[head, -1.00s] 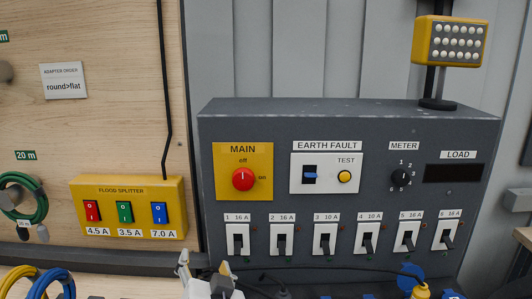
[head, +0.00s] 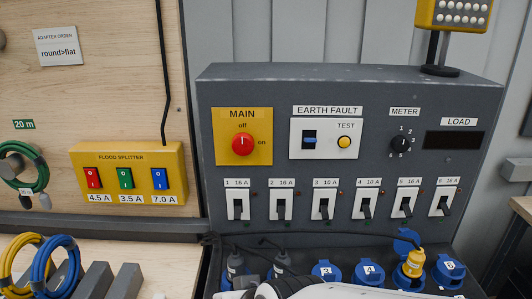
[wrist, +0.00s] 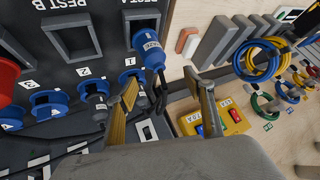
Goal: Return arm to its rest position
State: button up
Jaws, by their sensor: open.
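My gripper (wrist: 162,84) shows in the wrist view, with its two yellowish fingers spread apart and nothing between them. A blue connector (wrist: 150,52) on the dark panel lies beyond the fingertips, and dark cables run near the left finger. In the head view only a white part of my arm shows at the bottom centre, in front of the panel's lower edge; the fingers cannot be made out there.
The grey panel (head: 350,85) carries a red main knob (head: 243,144), several breakers and a row of blue sockets (head: 367,272). A yellow plug (head: 413,262) sits in one socket. The yellow flood splitter (head: 128,160) and coiled cables (head: 55,262) are at left.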

jog(key=s+d+r+m+h, duration=0.1)
jog(key=s+d, duration=0.5)
jog(key=d, duration=0.6)
jog(key=s+d+r+m+h, duration=0.2)
jog(key=s+d, duration=0.4)
jog(key=d, duration=0.7)
jog(key=shift+r+g+h, duration=0.3)
jog(key=shift+r+h, duration=0.5)
jog(key=shift+h, duration=0.3)
